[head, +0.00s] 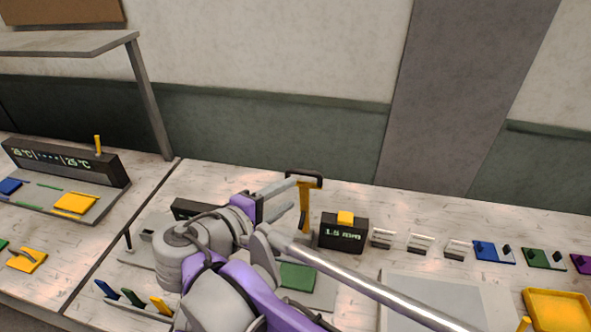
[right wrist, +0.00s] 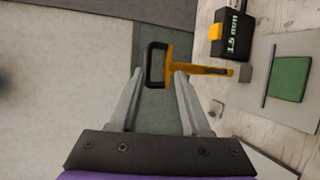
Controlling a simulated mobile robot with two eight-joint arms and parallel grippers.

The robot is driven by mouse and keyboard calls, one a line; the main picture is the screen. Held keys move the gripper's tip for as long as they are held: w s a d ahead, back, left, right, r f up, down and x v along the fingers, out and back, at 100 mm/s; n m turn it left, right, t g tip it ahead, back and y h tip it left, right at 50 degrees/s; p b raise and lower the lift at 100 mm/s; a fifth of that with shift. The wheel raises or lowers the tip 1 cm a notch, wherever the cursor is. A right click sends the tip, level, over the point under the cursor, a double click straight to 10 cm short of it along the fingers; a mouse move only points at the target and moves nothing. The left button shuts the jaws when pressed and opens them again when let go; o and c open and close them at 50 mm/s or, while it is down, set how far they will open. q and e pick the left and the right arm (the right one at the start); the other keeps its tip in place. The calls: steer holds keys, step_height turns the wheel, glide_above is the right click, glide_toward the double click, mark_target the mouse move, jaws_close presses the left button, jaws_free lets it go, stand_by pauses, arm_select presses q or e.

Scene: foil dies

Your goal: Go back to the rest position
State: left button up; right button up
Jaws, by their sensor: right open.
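My right gripper (head: 292,192) is open and empty, reaching over the bench from the bottom middle of the head view. Its two fingers show apart in the right wrist view (right wrist: 158,74). A yellow lever with a black handle (head: 305,205) stands just past the fingertips. In the right wrist view, the lever's black loop (right wrist: 152,66) lies at or just beyond the gap between the fingertips; I cannot tell whether anything touches. My left gripper is not in view.
A black box reading 1.5 mm (head: 343,234) stands right of the lever. A green plate (head: 297,277) lies on a grey base, partly behind my arm. Several small holders and coloured dies line the right. A yellow tray (head: 562,293) sits lower right. A display unit (head: 66,160) stands left.

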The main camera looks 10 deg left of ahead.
steer(key=shift+d, duration=0.1)
steer(key=d+f+m+g, duration=0.25)
steer(key=d+f, duration=0.25)
steer(key=d, duration=0.4)
steer(key=d+f+m+g, duration=0.25)
steer(key=d+f, duration=0.35)
steer(key=d, duration=0.3)
steer(key=s+d+f+m+y, duration=0.1)
steer(key=s+d+f+m, duration=0.2)
steer(key=f, duration=0.1)
steer(key=s+d+f+m+g+y, duration=0.1)
steer(key=s+d+f+m+y, duration=0.1)
steer(key=s+d+f+m, duration=0.1)
steer(key=s+d+f+m+g+y, duration=0.1)
steer(key=s+d+f+m+y, duration=0.1)
steer(key=s+d+f, duration=0.2)
steer(key=shift+s+d+f+m, duration=0.3)
steer(key=shift+s+d+m, duration=0.1)
steer(key=shift+s+d, duration=0.2)
steer(key=shift+s+f+m+y, duration=0.2)
steer(key=shift+f+m+y, duration=0.05)
steer(key=shift+m+y, duration=0.15)
